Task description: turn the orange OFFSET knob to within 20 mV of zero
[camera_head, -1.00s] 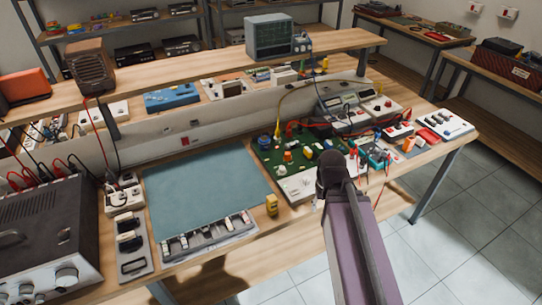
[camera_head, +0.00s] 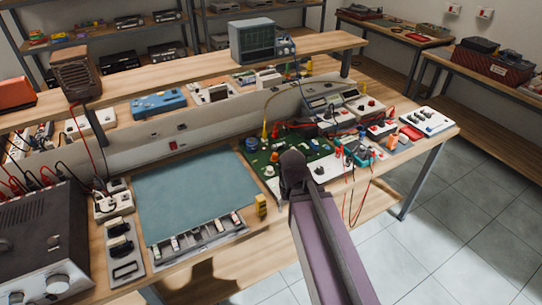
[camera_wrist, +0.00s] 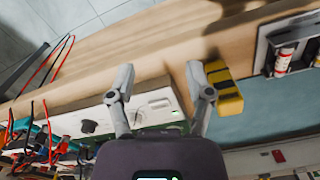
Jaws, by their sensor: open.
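A small orange knob (camera_head: 274,157), which I take for the OFFSET knob, stands on the green circuit board (camera_head: 258,160), just left of my arm's end in the head view. Its lettering is too small to read. My gripper (camera_wrist: 160,76) is open and empty in the wrist view, its fingers spread above the bench's front edge and the white panel (camera_wrist: 150,108). The orange knob cannot be made out there; my gripper's body hides much of the board. In the head view my arm hides the fingers. No voltage reading is legible.
A black knob (camera_wrist: 89,127) is on the white panel. Red and black leads (camera_head: 352,195) hang over the edge at right. The teal mat (camera_head: 195,190) is clear.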

